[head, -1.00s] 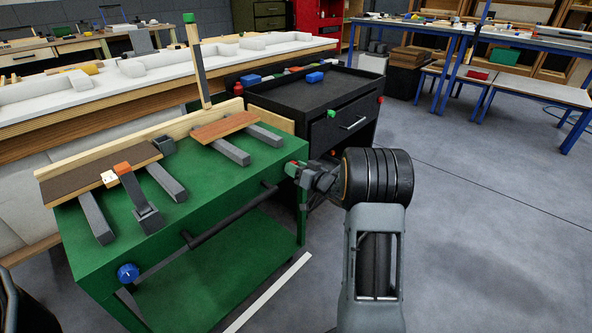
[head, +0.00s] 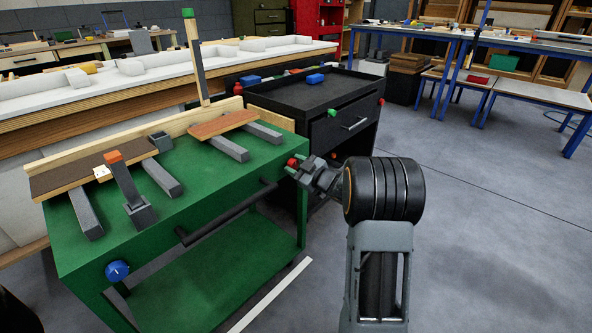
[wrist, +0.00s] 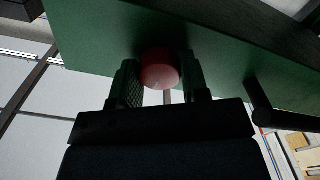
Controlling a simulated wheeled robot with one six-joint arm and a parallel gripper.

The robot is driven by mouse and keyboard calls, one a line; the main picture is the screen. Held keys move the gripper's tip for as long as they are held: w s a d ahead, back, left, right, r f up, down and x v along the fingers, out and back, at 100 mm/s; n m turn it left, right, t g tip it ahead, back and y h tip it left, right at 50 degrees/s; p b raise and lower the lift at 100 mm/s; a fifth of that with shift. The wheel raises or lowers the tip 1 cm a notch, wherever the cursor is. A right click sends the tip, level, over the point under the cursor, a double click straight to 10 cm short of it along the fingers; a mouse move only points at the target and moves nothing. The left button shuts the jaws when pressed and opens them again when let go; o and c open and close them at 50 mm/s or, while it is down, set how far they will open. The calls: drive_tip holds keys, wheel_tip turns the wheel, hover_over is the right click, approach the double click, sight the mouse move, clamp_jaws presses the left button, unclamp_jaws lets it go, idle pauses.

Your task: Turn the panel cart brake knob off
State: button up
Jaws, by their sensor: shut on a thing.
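The green panel cart (head: 190,200) stands at the left in the head view. A round red knob (wrist: 160,68) is on its green panel in the wrist view. My gripper (wrist: 160,78) is shut on the red knob, with one ribbed finger on each side of it. In the head view my gripper (head: 295,167) is at the cart's right end, and the knob there is mostly hidden by the fingers. A blue knob (head: 117,271) is on the cart's front at the left.
A dark push bar (head: 228,213) runs along the cart's front. Boards, including a reddish-brown one (head: 222,124), lie on grey bars on top. A black drawer cabinet (head: 330,115) stands close behind my gripper. Floor (head: 480,210) to the right is clear.

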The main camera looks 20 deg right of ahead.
drive_tip(key=shift+n+b, duration=0.35)
drive_tip(key=shift+n, duration=0.35)
drive_tip(key=o, duration=0.9)
drive_tip(key=shift+s, duration=0.1)
drive_tip(key=shift+s+d+r, duration=0.1)
drive_tip(key=shift+s+d, duration=0.15)
drive_tip(key=shift+s, duration=0.05)
drive_tip(key=p+v, duration=0.4)
drive_tip(key=v, duration=0.9)
